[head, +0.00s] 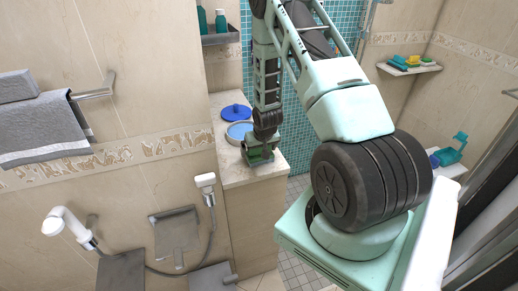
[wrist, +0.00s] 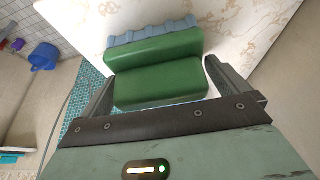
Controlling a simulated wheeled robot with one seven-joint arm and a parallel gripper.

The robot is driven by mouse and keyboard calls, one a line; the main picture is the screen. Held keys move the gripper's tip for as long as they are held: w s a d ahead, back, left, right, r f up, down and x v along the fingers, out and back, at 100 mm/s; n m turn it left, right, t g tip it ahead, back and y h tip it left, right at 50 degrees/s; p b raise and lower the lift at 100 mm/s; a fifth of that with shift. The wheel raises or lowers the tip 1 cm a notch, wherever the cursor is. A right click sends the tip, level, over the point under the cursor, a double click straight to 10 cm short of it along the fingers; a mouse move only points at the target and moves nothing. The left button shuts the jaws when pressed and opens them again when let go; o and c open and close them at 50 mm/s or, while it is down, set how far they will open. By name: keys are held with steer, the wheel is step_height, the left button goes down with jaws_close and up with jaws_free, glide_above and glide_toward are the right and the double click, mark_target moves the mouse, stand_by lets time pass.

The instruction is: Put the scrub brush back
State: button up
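The scrub brush (wrist: 158,82) is a green block with a wavy light blue bristle side, large in the wrist view. My gripper (wrist: 160,70) has one finger at each side of it, and the fingertips appear to touch its sides. In the head view my gripper (head: 259,152) is low at the front edge of the marble counter top (head: 238,176), and the brush is mostly hidden there. I cannot tell whether the brush touches the counter.
A blue lid (head: 236,111) and a round blue container (head: 240,130) are on the counter behind my gripper. A wall shelf (head: 221,36) with teal bottles is above. A corner shelf (head: 412,69) holds colourful items. A shower handset (head: 206,181) hangs at left.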

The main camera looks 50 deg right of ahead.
steer(key=shift+r, duration=0.1)
steer(key=b+v, duration=0.2)
steer(key=v, duration=1)
steer(key=shift+b, duration=0.4)
steer(key=shift+w, duration=0.1)
steer(key=s+a+r+n+y, duration=0.15)
steer(key=a+r, duration=0.25)
steer(key=a, duration=0.4)
steer(key=s+a+r+n+g, duration=0.1)
steer(key=s+a+r+n, duration=0.25)
steer(key=a, duration=0.55)
steer(key=s+a+r+n+y, duration=0.15)
steer(key=a+r, duration=0.25)
steer(key=a, duration=0.4)
steer(key=s+a+f+n+g+b, duration=0.3)
steer(key=s+a+n+b, duration=0.2)
steer(key=s+a, duration=0.8)
steer(key=a+n, duration=0.2)
steer(key=a, duration=0.2)
steer(key=shift+f+b, duration=0.35)
steer(key=shift+b, duration=0.05)
